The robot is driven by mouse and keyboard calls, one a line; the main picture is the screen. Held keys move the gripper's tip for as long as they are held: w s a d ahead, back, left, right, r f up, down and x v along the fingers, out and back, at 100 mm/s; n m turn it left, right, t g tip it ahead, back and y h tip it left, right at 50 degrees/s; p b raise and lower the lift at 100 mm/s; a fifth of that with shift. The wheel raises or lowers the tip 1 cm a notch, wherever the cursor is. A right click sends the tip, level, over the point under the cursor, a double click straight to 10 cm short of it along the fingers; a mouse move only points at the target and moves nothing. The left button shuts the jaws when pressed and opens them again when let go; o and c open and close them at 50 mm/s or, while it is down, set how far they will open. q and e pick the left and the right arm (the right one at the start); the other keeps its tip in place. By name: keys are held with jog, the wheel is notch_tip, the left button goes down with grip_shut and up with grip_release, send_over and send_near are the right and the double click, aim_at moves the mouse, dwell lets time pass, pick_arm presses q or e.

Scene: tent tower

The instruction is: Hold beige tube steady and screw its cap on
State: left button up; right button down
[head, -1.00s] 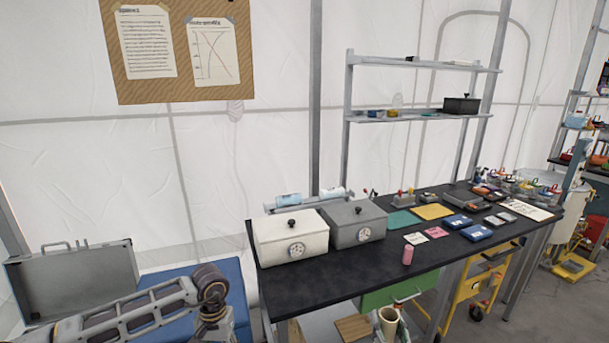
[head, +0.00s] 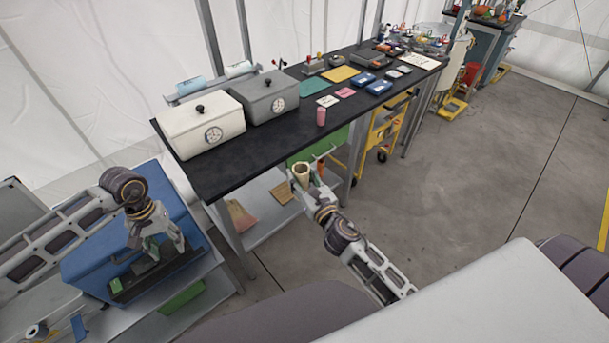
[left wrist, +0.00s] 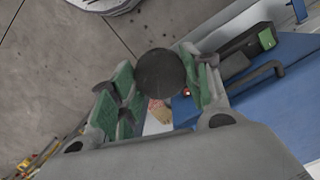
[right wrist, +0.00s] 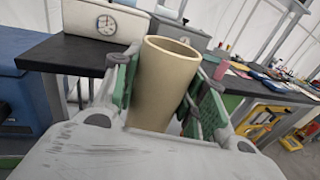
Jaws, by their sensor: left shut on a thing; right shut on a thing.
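The beige tube (right wrist: 165,85) is a tall open-topped cylinder. It stands nearly upright between the fingers of my right gripper (head: 310,180), which is shut on it. The tube's open mouth shows in the head view (head: 301,170), in front of the bench edge. My left gripper (head: 160,248) is low at the left, over the blue box. In the left wrist view a round dark cap (left wrist: 160,73) sits between its green-padded fingers, which are shut on it. The cap is hard to make out in the head view. Tube and cap are well apart.
The black bench (head: 270,140) carries a white box (head: 200,125), a grey box (head: 268,97), a pink cylinder (head: 321,116) and small items further back. A blue box (head: 90,265) stands below my left arm. The floor (head: 440,180) at right is clear.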

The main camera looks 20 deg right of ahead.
jog(key=s+a+r+n+g+y, duration=0.1)
jog(key=a+r+n+g+y, duration=0.1)
jog(key=a+y, duration=0.3)
jog(key=s+a+r+n+g+y, duration=0.1)
jog(key=a+n+y, duration=0.3)
jog(key=a, duration=0.4)
jog(key=shift+s+a+r+n+g+y, duration=0.3)
jog(key=shift+s+r+n+g+y, duration=0.1)
jog(key=shift+r+g, duration=0.25)
dwell(0.5)
pick_arm(q)
jog(key=shift+d, duration=0.1)
jog(key=shift+w+d+r+n, duration=0.2)
jog(key=shift+d+r+n, duration=0.1)
jog(key=shift+d+r, duration=0.1)
jog(key=d+r+n+t+h, duration=0.1)
jog(key=d+r+n, duration=1.7)
jog(key=d+r, duration=0.5)
jog(key=shift+w+d+n+t, duration=0.3)
jog(key=shift+w+d+n, duration=0.1)
jog(key=shift+d, duration=1.3)
pick_arm(e)
jog(key=shift+r, duration=0.1)
pick_arm(q)
jog(key=shift+f, duration=0.15)
